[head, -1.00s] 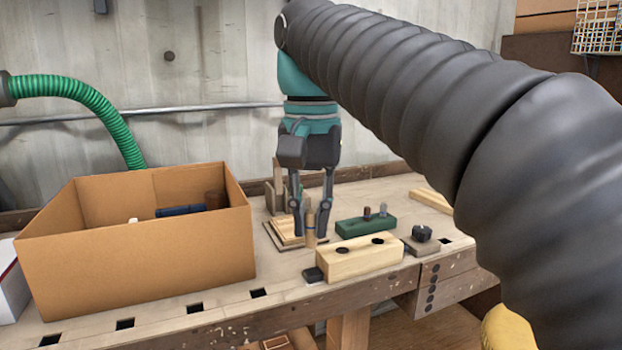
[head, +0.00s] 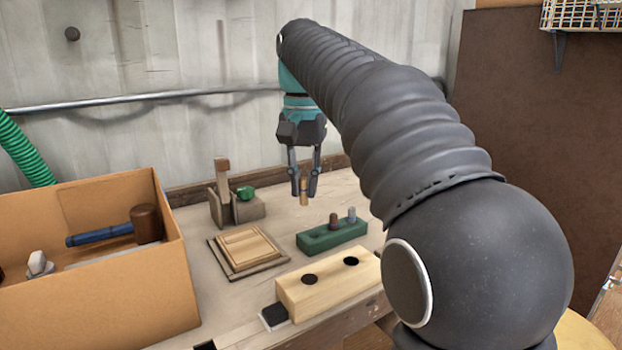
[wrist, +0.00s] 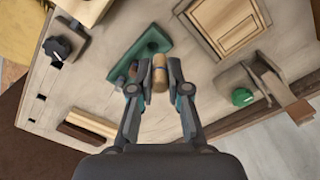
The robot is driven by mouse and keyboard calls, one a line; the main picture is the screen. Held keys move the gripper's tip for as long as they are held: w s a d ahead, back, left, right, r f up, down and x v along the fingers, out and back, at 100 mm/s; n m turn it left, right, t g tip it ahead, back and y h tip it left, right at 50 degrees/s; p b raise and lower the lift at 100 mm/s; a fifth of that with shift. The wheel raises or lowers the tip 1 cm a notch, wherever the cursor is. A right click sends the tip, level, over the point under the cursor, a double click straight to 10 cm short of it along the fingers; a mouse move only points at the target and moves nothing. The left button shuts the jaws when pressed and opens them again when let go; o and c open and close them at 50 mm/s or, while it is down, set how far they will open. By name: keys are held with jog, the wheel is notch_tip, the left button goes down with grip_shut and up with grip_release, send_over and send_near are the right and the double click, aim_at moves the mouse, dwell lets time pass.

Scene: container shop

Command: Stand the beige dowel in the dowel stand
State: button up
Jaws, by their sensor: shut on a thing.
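The beige dowel (head: 303,192) is upright between the fingers of my gripper (head: 304,184), which is shut on it. In the head view they are behind the green block. The wrist view also shows the dowel (wrist: 160,72) in the jaws of my gripper (wrist: 158,84), with the green block beyond. A pale wooden block (head: 325,283) with two dark, empty-looking holes lies near the bench front. The green block (head: 330,237) bears a brown peg and a grey peg. Which block is the dowel stand I cannot tell for certain.
A cardboard box (head: 120,290) with a mallet (head: 110,232) stands at left. A framed wooden panel (head: 248,250) lies left of the green block. A wooden fixture with a green knob (head: 245,193) stands behind it. Bench between fixture and gripper is clear.

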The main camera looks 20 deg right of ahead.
jog(key=shift+w+d+f+b, duration=0.15)
jog(key=shift+w+d+f, duration=0.15)
jog(key=shift+f, duration=0.8)
jog(key=shift+w+d+f+b, duration=0.2)
jog(key=shift+d+f, duration=0.2)
jog(key=shift+f, duration=0.65)
jog(key=shift+w+d+f+b, duration=0.2)
jog(key=shift+d+f, duration=0.15)
jog(key=shift+f, duration=0.75)
jog(key=shift+f, duration=1.2)
dwell(0.5)
jog(key=o, duration=0.8)
